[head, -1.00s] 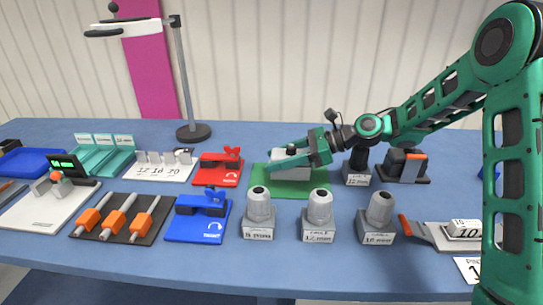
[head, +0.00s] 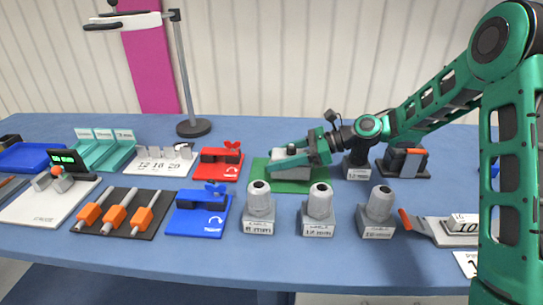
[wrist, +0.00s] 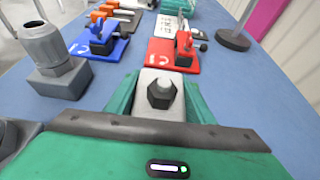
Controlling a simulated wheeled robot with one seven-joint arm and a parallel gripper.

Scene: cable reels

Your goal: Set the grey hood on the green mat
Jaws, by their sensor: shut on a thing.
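The grey hood (head: 291,165) is in my gripper (head: 285,163), over the green mat (head: 291,187) in the head view. The mat's front and left edges show; its far right part lies behind my gripper. In the wrist view the hood (wrist: 150,82) is a pale grey block with a dark, nut-like piece on top, upright between the two green fingers (wrist: 158,92). My gripper is shut on it. The hood's underside is hidden, so I cannot tell whether it touches the mat.
Several grey capped holders stand in front, one of them (head: 259,207) close to the mat's front. A red device (head: 218,165) is left of the mat, a blue one (head: 198,212) front left. A dark holder (head: 357,165) stands just right of my gripper.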

